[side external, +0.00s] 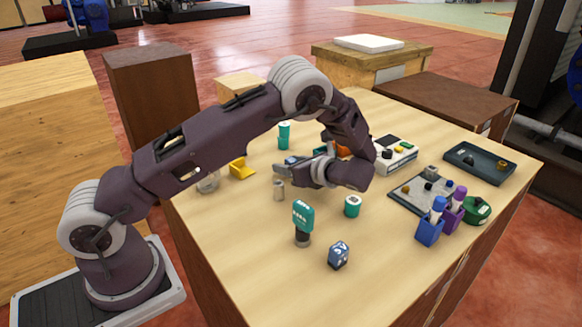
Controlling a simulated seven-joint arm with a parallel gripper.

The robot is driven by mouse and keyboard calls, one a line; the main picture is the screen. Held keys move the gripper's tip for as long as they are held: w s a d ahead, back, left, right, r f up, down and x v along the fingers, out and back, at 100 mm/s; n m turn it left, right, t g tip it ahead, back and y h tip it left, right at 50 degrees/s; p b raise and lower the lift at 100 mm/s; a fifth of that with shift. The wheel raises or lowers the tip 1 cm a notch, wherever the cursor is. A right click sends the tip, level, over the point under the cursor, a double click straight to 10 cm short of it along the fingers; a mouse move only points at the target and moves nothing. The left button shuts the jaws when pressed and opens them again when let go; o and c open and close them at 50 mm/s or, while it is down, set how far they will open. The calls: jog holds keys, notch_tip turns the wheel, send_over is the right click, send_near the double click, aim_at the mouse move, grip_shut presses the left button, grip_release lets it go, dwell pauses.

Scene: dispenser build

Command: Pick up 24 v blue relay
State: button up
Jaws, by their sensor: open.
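A small dark blue block with white markings (339,254), which looks like the blue relay, stands on the table near the front edge. Its lettering is too small to read for certain. My gripper (281,177) is open, above the middle of the table, with its fingers pointing left. It is behind and to the left of the blue block, well apart from it. Another small blue item (291,160) shows just behind my gripper, partly hidden by it. I see nothing held between the fingers.
A teal item on a dark base (303,220) stands left of the blue block. A green cylinder (352,206), blue holder (430,232), purple holder (451,214) and dark tray (478,178) stand rightward.

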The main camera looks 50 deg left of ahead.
grip_shut()
